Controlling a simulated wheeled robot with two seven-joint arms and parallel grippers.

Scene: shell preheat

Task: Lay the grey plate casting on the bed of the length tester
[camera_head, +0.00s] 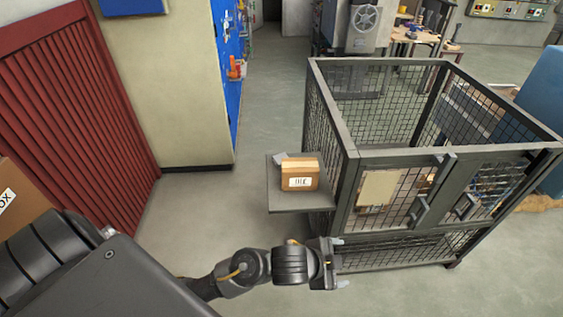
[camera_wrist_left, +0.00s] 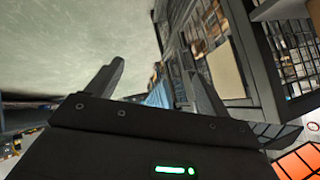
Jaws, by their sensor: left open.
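My left gripper (camera_head: 340,263) is open, with nothing between its fingers. It is in front of and below a small grey shelf (camera_head: 287,198) on the side of a wire mesh cage. In the left wrist view the spread fingers of my left gripper (camera_wrist_left: 156,70) point past the cage. A small grey piece (camera_head: 281,157) shows behind a cardboard box on the shelf; it is mostly hidden, and I cannot tell whether it is the plate casting. I cannot make out the length tester in either view. My right gripper is not in view.
The labelled cardboard box (camera_head: 300,175) stands on the shelf. The mesh cage (camera_head: 348,154) fills the right side and has a tan panel (camera_head: 378,188) on its front. A red slatted wall (camera_head: 75,110) stands at the left. The floor (camera_head: 215,215) between is clear.

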